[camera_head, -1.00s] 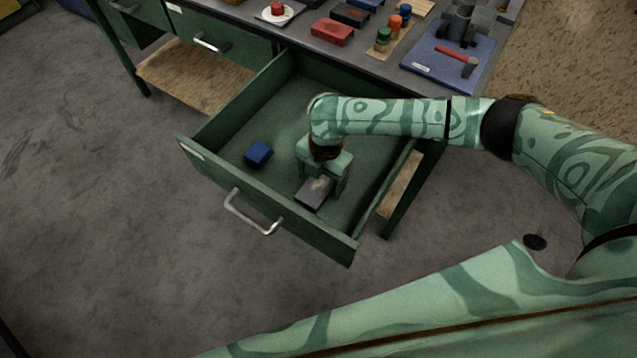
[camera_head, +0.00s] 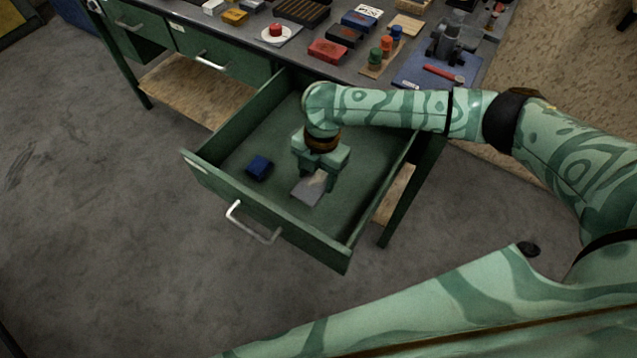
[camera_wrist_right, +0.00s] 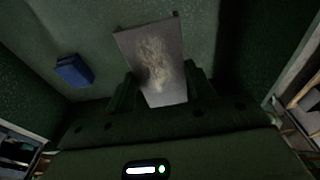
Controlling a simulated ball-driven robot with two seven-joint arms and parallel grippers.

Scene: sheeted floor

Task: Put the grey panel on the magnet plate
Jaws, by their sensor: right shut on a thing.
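The grey panel (camera_head: 306,190) is a flat grey rectangle with a pale patch. My right gripper (camera_head: 316,181) is shut on it, inside or just above the open green drawer (camera_head: 270,125). In the right wrist view the panel (camera_wrist_right: 152,52) reaches out from between the two fingers (camera_wrist_right: 160,88). I cannot tell for certain how high it is above the drawer floor. I cannot tell which item on the bench is the magnet plate. My left gripper is not in view.
A blue block (camera_head: 259,167) lies in the drawer left of the panel. The drawer handle (camera_head: 250,222) faces the front. On the bench are a red box (camera_head: 328,51), a white disc with a red piece (camera_head: 276,33), and a blue board (camera_head: 409,70) with a red-handled hammer (camera_head: 440,73).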

